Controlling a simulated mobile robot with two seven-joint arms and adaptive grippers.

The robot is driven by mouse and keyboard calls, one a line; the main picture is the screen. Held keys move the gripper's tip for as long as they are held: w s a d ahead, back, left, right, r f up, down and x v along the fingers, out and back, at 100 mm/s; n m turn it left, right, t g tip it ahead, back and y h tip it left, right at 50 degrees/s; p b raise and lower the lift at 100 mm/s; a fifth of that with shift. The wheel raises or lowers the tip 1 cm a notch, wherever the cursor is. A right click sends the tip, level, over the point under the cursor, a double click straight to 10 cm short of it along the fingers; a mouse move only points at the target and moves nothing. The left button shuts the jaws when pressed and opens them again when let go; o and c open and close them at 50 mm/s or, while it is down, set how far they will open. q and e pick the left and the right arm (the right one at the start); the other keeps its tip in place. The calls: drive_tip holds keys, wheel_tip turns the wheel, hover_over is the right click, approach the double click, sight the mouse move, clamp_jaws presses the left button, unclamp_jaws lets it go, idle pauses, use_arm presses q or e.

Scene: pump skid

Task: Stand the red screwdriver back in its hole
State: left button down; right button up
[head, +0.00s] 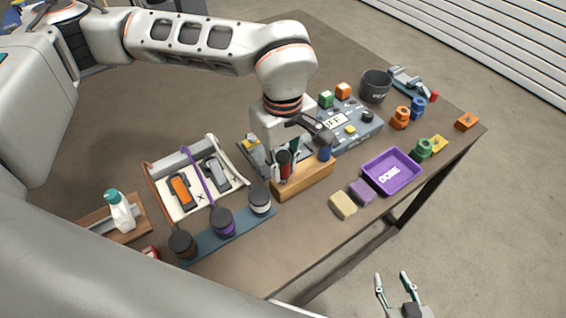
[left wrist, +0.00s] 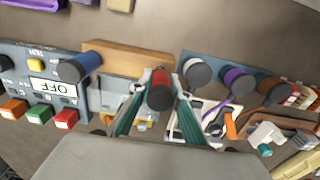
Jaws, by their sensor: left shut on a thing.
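My left gripper (head: 284,174) is shut on the red screwdriver (head: 285,158) at the left end of the wooden block (head: 305,184). In the left wrist view, the red handle (left wrist: 160,90) lies between the two fingers, beside the near edge of the block (left wrist: 135,60). The handle hides the shaft and tip, so I cannot tell whether the tip is in a hole. A blue-handled screwdriver (head: 325,150) stands at the block's right end; it also shows in the left wrist view (left wrist: 82,66). My right gripper (head: 392,276) is open and empty, off the table's front edge.
A control panel marked OFF (head: 365,132) is to the right. A purple tray (head: 391,172) and sponges (head: 342,205) lie in front.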

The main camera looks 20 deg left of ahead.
use_arm(q)
drive_tip(key=shift+f+b, duration=0.35)
drive_tip(key=shift+f, duration=0.25)
drive_tip(key=c, duration=1.8)
unclamp_jaws()
wheel_tip(320, 180, up, 12)
drive_tip(key=shift+r, duration=0.1)
